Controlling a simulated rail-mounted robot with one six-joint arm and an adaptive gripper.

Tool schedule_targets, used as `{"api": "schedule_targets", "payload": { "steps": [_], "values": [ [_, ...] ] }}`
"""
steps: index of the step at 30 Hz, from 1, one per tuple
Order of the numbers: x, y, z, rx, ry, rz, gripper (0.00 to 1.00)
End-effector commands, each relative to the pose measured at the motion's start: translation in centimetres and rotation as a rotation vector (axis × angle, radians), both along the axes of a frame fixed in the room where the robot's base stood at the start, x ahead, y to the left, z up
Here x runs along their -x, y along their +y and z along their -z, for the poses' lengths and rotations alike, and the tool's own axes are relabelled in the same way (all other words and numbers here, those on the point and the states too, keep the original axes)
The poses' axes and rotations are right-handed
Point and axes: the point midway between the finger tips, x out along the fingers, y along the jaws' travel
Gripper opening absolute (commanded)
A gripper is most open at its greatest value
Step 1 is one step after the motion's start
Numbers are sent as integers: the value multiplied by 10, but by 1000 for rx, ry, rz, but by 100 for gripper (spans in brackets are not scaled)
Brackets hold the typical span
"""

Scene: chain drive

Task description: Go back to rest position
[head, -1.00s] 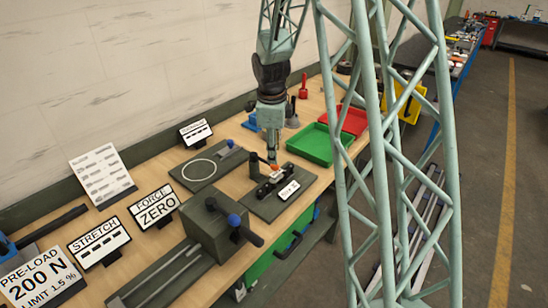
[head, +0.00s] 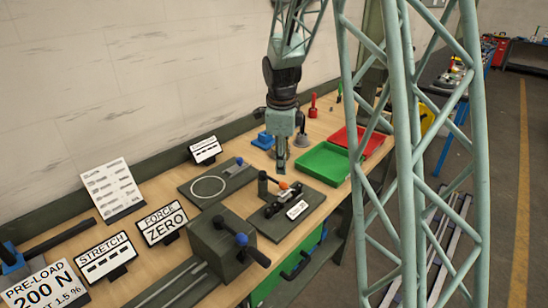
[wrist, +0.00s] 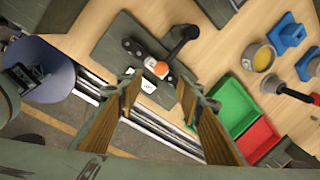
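My gripper (head: 282,170) hangs above the workbench (head: 232,262), just behind a dark plate fixture (head: 290,224) with an orange-tipped piece (head: 284,186) and a small white label. In the wrist view my gripper (wrist: 160,103) has its two fingers spread wide, with nothing held between them. Below and beyond the fingers, the wrist view shows the fixture with its orange knob (wrist: 161,69) and a black lever (wrist: 185,40). The fingers are clear of the fixture.
A green tray (head: 322,164) and a red tray (head: 360,140) lie right of the fixture. A plate with a white ring (head: 208,187) is to the left. Several signs line the wall side.

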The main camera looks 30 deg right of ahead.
Motion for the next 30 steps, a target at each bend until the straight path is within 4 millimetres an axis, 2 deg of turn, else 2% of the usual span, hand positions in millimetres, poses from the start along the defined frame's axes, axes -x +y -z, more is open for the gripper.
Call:
{"api": "schedule_targets", "payload": {
  "steps": [8,14,23,30],
  "values": [
    [0,0,-1,0,0,-3,33],
    [5,6,-11,7,-1,-42,33],
    [29,29,-47,33,2,-209,33],
    [55,51,-80,60,7,-378,33]
  ]
}}
